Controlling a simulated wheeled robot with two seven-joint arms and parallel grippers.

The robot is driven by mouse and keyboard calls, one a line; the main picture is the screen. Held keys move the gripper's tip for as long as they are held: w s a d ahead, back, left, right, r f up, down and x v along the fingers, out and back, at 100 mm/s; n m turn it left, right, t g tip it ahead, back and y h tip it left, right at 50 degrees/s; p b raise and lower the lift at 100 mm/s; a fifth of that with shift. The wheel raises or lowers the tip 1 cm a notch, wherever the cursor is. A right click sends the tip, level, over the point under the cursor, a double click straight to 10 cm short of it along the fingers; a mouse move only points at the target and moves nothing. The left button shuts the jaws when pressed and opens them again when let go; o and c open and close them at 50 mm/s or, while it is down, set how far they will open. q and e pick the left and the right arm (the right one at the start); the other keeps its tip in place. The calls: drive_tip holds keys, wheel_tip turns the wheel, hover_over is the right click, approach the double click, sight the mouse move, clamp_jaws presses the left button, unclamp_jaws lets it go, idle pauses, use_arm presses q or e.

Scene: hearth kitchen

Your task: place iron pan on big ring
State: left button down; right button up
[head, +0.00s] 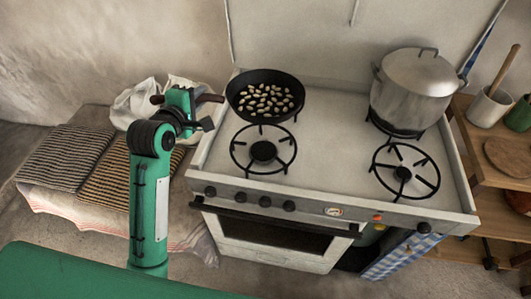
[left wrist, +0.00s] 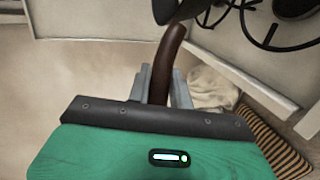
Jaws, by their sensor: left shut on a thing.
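The iron pan (head: 265,92), black and round with several pale beans or nuts in it, is at the back left of the stove. Its brown handle (head: 211,98) points left, past the stove's edge. My left gripper (head: 198,103) is shut on the handle; in the left wrist view the handle (left wrist: 164,62) runs up between the two grey fingers. I cannot tell whether the pan rests on a burner or hangs just above it. An empty ring burner (head: 263,152) is in front of the pan, and another (head: 404,173) is at the front right. My right gripper is not in view.
A lidded metal pot (head: 416,88) stands on the back right burner. The white stove top (head: 335,140) is clear between the burners. A bench with striped cushions (head: 65,157) is at the left. A wooden shelf (head: 490,180) with utensil pots is at the right.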

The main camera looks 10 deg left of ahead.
use_arm(q)
wheel_tip(320, 180, down, 19)
drive_tip(key=w+a+h+b, duration=0.1)
drive_tip(key=w, duration=0.1)
drive_tip(key=shift+a+m+b, duration=0.15)
drive_tip(key=shift+m+b, duration=0.15)
drive_tip(key=shift+b, duration=0.1)
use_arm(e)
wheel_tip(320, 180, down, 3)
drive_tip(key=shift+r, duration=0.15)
use_arm(q)
drive_tip(key=shift+f, duration=0.1)
drive_tip(key=c, duration=1.3)
unclamp_jaws()
drive_tip(key=shift+f, duration=0.1)
drive_tip(key=shift+o, duration=0.2)
drive_tip(key=shift+s, duration=0.1)
drive_tip(key=b+v, duration=0.1)
drive_tip(key=v, duration=1.1)
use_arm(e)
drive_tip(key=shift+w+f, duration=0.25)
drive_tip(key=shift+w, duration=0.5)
